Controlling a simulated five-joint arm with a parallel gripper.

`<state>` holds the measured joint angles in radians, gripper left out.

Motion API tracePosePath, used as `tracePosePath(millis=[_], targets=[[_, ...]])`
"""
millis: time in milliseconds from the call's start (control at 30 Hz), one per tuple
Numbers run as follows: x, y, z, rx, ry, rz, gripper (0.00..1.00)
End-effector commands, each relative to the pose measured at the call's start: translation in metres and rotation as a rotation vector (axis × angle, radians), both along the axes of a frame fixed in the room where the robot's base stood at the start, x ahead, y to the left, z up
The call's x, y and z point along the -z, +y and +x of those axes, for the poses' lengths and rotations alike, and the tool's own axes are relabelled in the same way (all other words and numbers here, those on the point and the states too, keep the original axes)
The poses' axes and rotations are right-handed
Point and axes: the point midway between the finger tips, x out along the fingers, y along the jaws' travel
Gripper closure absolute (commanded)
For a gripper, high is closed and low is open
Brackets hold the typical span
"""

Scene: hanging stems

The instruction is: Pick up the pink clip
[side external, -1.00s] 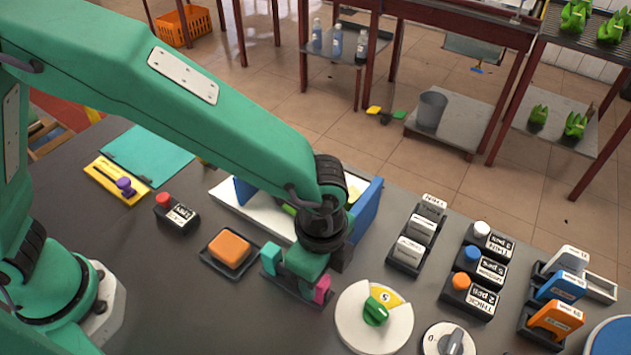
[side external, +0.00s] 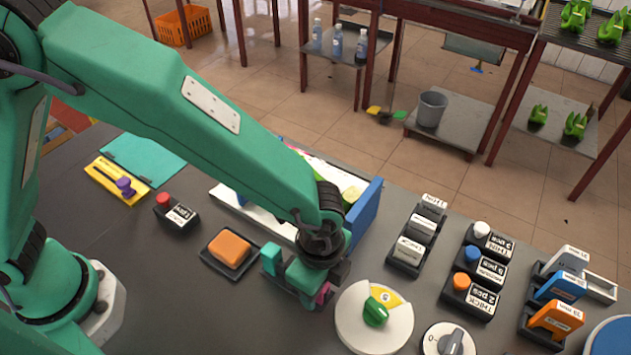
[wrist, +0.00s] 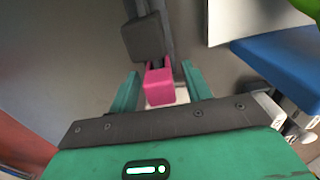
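The pink clip (wrist: 159,86) sits at the end of a dark narrow rack (wrist: 168,45) in the wrist view. My gripper (wrist: 161,86) is open, with one teal finger on each side of the clip. Gaps show between the clip and both fingers. In the side view my gripper (side external: 306,283) is low over the rack and hides much of the pink clip (side external: 323,294). A dark block (wrist: 146,38) is beyond the pink clip in the wrist view.
An orange block (side external: 230,249) on a dark tray lies to the left. A white round dial (side external: 346,325) with a green knob is close on the right. A blue-ended white bin (side external: 363,212) stands behind my gripper. Labelled button boxes (side external: 472,285) stand farther right.

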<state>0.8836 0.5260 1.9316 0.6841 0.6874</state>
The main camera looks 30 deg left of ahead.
Motion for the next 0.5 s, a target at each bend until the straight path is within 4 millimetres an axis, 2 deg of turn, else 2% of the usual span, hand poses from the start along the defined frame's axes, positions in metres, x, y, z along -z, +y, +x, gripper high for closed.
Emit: tracePosePath(millis=[33,200,500], targets=[[-0.0002,-0.0001,0.0000,0.000,0.000,0.000,0.62],[-0.0002,-0.0001,0.0000,0.000,0.000,0.000,0.94],[-0.0010,-0.0002,0.0001,0.000,0.000,-0.001,0.94]])
